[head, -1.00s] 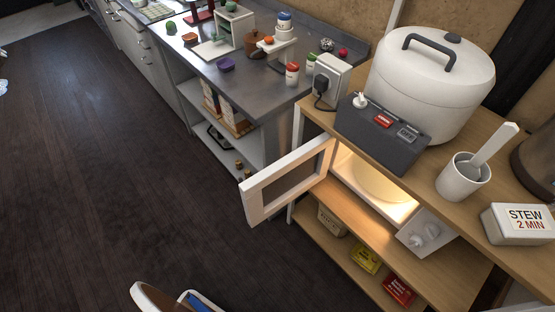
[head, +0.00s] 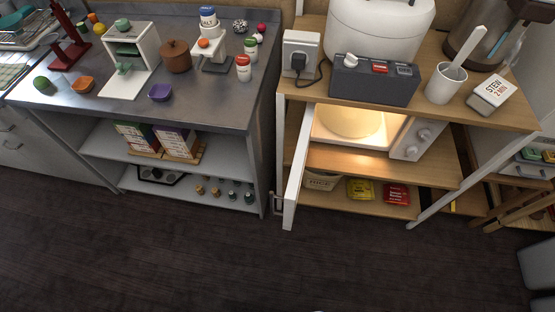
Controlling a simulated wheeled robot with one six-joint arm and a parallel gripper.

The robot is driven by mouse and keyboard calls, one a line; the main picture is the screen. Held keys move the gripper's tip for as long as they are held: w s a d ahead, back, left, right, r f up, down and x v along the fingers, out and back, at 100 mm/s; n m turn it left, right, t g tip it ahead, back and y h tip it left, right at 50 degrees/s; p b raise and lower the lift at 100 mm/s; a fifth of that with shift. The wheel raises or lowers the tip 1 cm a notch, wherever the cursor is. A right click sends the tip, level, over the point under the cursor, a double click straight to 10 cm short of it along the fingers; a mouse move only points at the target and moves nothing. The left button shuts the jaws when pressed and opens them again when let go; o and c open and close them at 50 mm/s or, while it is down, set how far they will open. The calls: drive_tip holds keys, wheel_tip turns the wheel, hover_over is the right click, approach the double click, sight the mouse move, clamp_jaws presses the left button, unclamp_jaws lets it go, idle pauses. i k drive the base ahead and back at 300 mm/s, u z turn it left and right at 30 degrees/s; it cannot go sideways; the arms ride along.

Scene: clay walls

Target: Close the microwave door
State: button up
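The microwave (head: 405,138) sits on the middle shelf of the wooden unit, its lit interior (head: 350,122) showing warm yellow. Its control panel with two light knobs is on the right side. The white microwave door (head: 296,170) is hinged at the left and stands wide open, sticking out toward me and seen nearly edge-on. A handle shows at the door's lower outer end. My gripper is not in view.
A grey counter (head: 200,112) is to the left. Wooden legs (head: 515,205) stand at right. The dark floor (head: 250,265) in front is clear.

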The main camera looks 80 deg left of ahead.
sight(290, 199)
drive_tip(key=u, duration=2.25)
drive_tip(key=i, duration=0.5)
drive_tip(key=z, duration=0.45)
drive_tip(key=k, duration=0.7)
drive_tip(key=u, duration=0.45)
